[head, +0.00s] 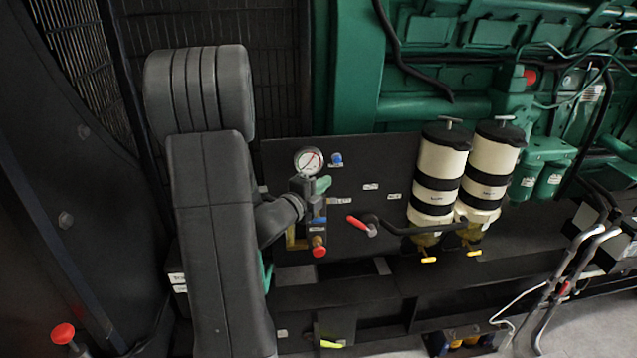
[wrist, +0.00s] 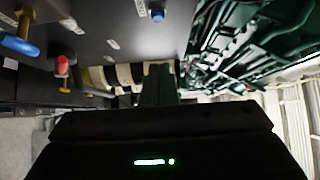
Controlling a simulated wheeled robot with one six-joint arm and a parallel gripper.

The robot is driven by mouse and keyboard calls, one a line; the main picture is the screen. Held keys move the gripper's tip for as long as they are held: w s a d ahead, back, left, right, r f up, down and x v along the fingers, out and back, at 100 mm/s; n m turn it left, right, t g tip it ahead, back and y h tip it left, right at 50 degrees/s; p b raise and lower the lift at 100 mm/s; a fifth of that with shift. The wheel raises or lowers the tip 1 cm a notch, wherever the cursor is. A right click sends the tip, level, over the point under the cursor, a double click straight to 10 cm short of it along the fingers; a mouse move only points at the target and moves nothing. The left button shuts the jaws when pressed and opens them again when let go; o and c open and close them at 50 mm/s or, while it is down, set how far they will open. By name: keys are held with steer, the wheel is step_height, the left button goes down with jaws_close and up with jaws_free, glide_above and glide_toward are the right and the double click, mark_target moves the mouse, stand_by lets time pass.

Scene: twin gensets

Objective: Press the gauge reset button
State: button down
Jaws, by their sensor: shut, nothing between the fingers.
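The gauge (head: 308,161) is a round white dial on the dark panel (head: 385,165). A small blue button (head: 336,159) sits just right of it, with a label below. The blue button also shows at the top of the wrist view (wrist: 157,15). My gripper (head: 323,185) is in front of the panel, below the gauge and button in the head view, its green fingertips apart from the button in the picture. In the wrist view its fingers (wrist: 160,82) are closed together and empty. The depth between fingertips and panel is hard to judge.
A red-handled lever (head: 358,223) and a red knob (head: 319,248) are below the gauge. A blue handle (wrist: 20,45) shows at left in the wrist view. Two cream-and-black filters (head: 439,175) stand to the right. The green engine (head: 440,60) is behind.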

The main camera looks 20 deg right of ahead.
mark_target(338, 160)
steer(key=w+d+p, duration=0.1)
steer(key=w+d, duration=0.2)
steer(key=w+d+p, duration=0.2)
steer(key=w+d, duration=0.1)
steer(key=w, duration=0.1)
steer(key=shift+w, duration=0.1)
